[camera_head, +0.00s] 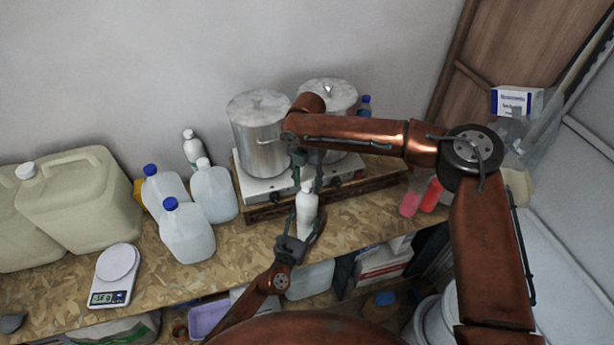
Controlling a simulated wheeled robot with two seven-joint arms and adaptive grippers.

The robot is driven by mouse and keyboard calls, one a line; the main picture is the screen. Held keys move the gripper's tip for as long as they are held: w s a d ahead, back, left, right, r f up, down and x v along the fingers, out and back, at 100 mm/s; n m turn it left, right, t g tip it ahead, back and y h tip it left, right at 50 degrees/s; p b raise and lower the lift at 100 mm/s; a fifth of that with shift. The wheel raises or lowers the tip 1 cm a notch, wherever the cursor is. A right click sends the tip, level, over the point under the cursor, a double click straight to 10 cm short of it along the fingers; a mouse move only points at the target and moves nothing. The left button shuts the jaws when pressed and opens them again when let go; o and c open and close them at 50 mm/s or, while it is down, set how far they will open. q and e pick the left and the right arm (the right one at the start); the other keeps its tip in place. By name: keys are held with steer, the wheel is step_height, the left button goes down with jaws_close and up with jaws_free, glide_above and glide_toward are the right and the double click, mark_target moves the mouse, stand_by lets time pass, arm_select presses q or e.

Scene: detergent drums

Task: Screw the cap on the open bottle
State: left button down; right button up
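A white bottle (307,213) stands upright on the wooden worktop in front of the hot plate. My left gripper (304,224) reaches in from the lower left, with its fingers on either side of the bottle's body, and looks shut on it. My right gripper (307,184) points down from above, its fingers on both sides of the bottle's narrow white top. I cannot tell whether they touch it. A separate cap is not distinguishable; the fingers partly hide the bottle's mouth.
Two steel pots (258,140) stand on the hot plate (262,188) behind the bottle. Red-pink items (431,195) lie to the right.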

steer(key=shift+c, duration=0.2)
jaws_close()
stand_by(0.3)
